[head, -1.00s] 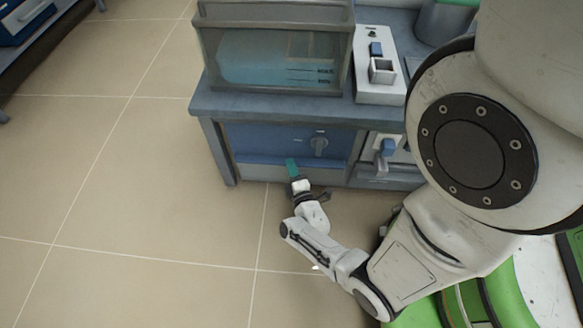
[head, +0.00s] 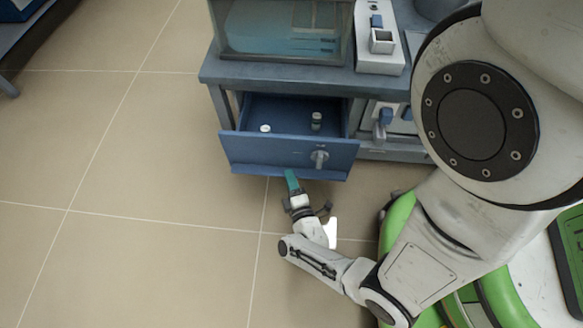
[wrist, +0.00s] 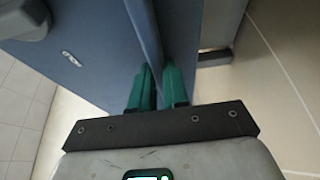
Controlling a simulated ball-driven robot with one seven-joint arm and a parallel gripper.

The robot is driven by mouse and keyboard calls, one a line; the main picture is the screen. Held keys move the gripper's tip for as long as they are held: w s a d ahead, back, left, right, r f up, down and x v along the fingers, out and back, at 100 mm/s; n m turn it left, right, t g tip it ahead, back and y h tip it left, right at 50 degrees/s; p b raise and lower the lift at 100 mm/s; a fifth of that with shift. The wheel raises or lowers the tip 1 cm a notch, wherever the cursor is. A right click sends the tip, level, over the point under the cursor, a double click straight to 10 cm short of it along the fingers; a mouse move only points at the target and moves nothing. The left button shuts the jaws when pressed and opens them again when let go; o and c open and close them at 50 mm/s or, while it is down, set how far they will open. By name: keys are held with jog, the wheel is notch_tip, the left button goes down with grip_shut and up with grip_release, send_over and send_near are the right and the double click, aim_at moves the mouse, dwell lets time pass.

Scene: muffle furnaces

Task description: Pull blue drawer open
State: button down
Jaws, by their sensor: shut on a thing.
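The blue drawer (head: 268,151) stands pulled out from under the bench in the head view, with its inside showing. A grey knob (head: 319,158) sits on the right of its front. A white round item (head: 265,128) and a small dark vial-like item (head: 316,120) are inside. My gripper (head: 291,179) is at the lower edge of the drawer front, left of the knob. In the wrist view its green fingers (wrist: 157,88) are shut on the edge of the blue drawer front (wrist: 85,50), one on each side. The exact contact is partly hidden.
The bench (head: 290,76) carries a clear-walled tank (head: 283,38) and a white control box (head: 380,45). A grey unit with a blue handle (head: 386,117) is right of the drawer. Tiled floor (head: 130,200) is free at left.

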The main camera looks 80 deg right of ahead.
jog(key=a, duration=0.8)
jog(key=shift+s+a, duration=0.25)
jog(key=shift+s, duration=0.1)
jog(key=c, duration=1.1)
grip_release()
jog(key=shift+d, duration=0.1)
jog(key=v, duration=1.1)
jog(key=shift+p, duration=0.3)
jog(key=shift+w+d, duration=0.1)
jog(key=shift+w, duration=0.05)
